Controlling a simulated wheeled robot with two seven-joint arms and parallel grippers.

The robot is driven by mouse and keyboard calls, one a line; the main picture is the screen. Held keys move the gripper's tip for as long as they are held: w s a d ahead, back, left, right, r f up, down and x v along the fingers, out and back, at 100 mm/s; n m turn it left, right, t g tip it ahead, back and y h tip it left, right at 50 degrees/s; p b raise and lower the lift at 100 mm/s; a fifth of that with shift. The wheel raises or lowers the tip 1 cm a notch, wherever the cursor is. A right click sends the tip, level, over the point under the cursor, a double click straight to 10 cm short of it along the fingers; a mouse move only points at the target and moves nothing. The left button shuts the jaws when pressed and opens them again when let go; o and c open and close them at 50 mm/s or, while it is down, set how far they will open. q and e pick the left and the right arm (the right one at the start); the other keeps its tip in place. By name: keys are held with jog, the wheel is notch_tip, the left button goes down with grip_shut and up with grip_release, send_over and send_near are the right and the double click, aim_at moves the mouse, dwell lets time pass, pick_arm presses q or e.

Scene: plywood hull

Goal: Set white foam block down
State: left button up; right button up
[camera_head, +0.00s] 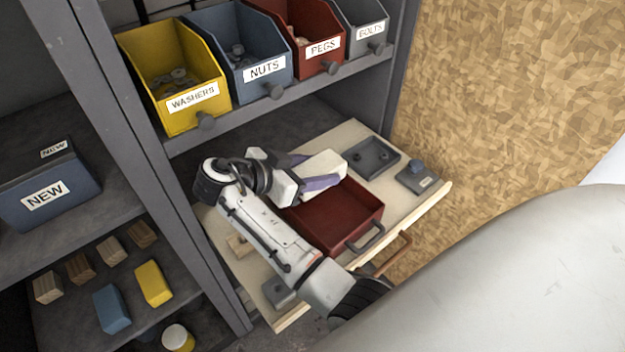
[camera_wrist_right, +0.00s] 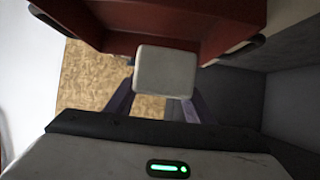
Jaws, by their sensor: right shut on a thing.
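The white foam block (camera_head: 325,164) is between the two purple fingers of my right gripper (camera_head: 318,173). In the right wrist view the block (camera_wrist_right: 165,70) shows as a pale, rounded square between the fingers (camera_wrist_right: 157,100). The gripper is shut on it. In the head view the block and gripper overlap the far part of a dark red tray (camera_head: 365,205) with a handle at its near side. I cannot tell how high the block is above the tray. My left gripper is not in view.
The tray is on a pale wooden pull-out board (camera_head: 415,208). Above are yellow (camera_head: 172,70), blue (camera_head: 235,45) and red (camera_head: 305,35) bins. A grey shelf post (camera_head: 165,180) stands left.

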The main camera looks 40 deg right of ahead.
aim_at(317, 203)
notch_tip(317, 203, down, 3)
jog(key=shift+s+r, duration=0.1)
jog(key=shift+f, duration=2.25)
jog(key=shift+f+b, duration=0.2)
jog(key=shift+b, duration=0.1)
jog(key=o, duration=1.1)
jog(key=shift+r, duration=0.1)
jog(key=shift+c, duration=0.2)
jog(key=shift+r+p, duration=0.25)
jog(key=shift+p, duration=0.05)
jog(key=v, duration=0.7)
jog(key=shift+a, duration=0.2)
